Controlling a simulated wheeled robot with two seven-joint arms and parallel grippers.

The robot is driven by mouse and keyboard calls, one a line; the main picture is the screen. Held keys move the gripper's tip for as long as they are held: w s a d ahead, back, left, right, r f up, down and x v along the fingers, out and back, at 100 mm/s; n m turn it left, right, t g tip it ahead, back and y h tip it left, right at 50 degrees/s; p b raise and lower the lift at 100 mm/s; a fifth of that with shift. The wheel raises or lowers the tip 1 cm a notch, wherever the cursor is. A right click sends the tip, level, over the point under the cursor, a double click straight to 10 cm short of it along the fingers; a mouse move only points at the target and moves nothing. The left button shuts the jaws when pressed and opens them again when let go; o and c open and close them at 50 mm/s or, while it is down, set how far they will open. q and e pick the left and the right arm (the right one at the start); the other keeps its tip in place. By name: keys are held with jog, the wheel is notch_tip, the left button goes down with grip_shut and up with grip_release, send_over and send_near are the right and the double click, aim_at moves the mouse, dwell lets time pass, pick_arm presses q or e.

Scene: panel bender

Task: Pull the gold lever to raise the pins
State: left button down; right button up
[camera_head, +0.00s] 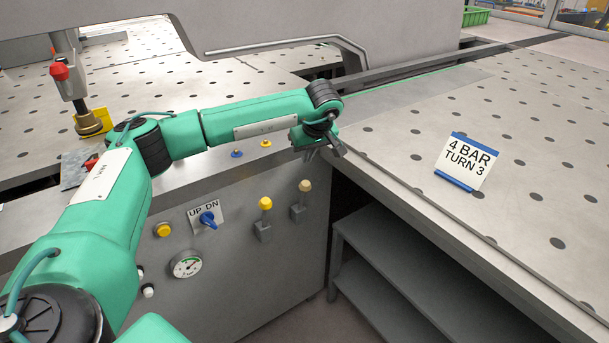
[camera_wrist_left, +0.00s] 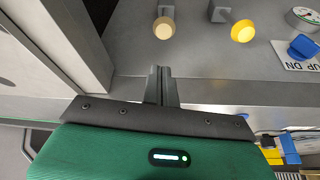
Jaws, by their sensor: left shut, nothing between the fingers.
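Two levers stand on the grey front panel. One has a bright yellow-gold knob (camera_head: 265,203); the other, to its right, has a paler tan-gold knob (camera_head: 305,186). Both knobs also show in the left wrist view, the yellow one (camera_wrist_left: 243,31) at the upper right and the pale one (camera_wrist_left: 164,28) at the top middle. My left gripper (camera_head: 335,149) is above and right of the pale knob, near the machine's top edge. In the left wrist view its closed fingers (camera_wrist_left: 160,76) point toward the pale knob, apart from it and empty. I cannot identify the pins.
The panel also holds a blue UP DN switch (camera_head: 208,219), a yellow button (camera_head: 163,230) and a gauge (camera_head: 187,264). A perforated table (camera_head: 540,130) with a "4 BAR TURN 3" sign (camera_head: 467,162) lies right. Grey shelves (camera_head: 400,270) sit beneath it.

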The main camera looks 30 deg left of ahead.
pick_arm(q)
jog(key=shift+f, duration=0.1)
